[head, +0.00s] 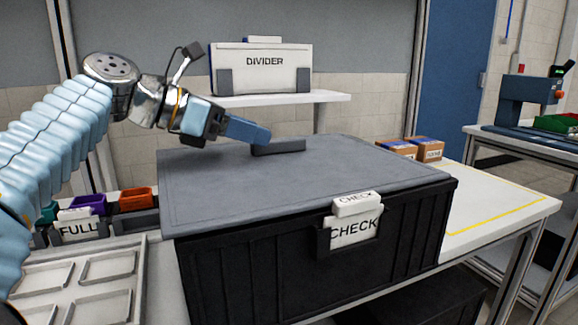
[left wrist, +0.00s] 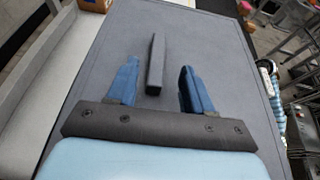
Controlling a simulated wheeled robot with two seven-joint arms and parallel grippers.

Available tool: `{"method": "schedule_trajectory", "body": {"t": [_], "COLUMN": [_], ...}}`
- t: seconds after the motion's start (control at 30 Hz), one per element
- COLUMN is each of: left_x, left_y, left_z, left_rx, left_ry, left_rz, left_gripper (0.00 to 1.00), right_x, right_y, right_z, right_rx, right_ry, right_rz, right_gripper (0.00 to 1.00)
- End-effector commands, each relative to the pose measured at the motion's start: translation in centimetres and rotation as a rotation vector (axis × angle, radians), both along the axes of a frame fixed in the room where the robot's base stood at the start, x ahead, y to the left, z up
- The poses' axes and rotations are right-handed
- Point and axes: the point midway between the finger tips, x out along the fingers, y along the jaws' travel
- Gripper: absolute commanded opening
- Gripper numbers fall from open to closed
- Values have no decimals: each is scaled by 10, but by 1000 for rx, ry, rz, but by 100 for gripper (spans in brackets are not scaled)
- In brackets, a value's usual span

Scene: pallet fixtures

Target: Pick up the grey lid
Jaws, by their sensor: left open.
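The grey lid (head: 330,182) lies flat on top of a black crate (head: 290,260) in the head view. Its dark grey bar handle (head: 280,146) stands up from the lid near its far middle. My left gripper (head: 262,136) reaches in from the left, just above the lid at the handle's left end. In the left wrist view the handle (left wrist: 156,65) shows between the two blue fingers of my left gripper (left wrist: 157,80), with a gap on each side. The gripper is open and holds nothing. My right gripper is in neither view.
A CHECK label (head: 355,230) is on the crate's front. A white DIVIDER box (head: 262,70) stands on a shelf behind. Small cardboard boxes (head: 425,150) sit on the table at right. Colored bins (head: 136,199) and a compartment tray (head: 75,285) are at left.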

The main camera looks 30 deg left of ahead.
Motion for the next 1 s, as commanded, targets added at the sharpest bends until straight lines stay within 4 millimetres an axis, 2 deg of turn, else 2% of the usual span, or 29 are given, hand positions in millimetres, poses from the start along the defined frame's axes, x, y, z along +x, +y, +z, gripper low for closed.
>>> {"method": "schedule_trajectory", "body": {"t": [0.4,0.67,0.9,1.0], "left_x": [41,43,42,42], "left_y": [-27,-29,-29,-29], "left_z": [-18,-19,-19,-19], "left_rx": [-1,0,0,0], "left_ry": [1,0,0,0], "left_rz": [0,1,1,1], "left_gripper": [51,50,13,0], "right_x": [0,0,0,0], "right_y": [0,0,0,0], "right_z": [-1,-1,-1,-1], "right_rx": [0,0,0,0], "right_ry": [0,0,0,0], "right_rz": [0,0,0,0], "right_gripper": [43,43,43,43]}}
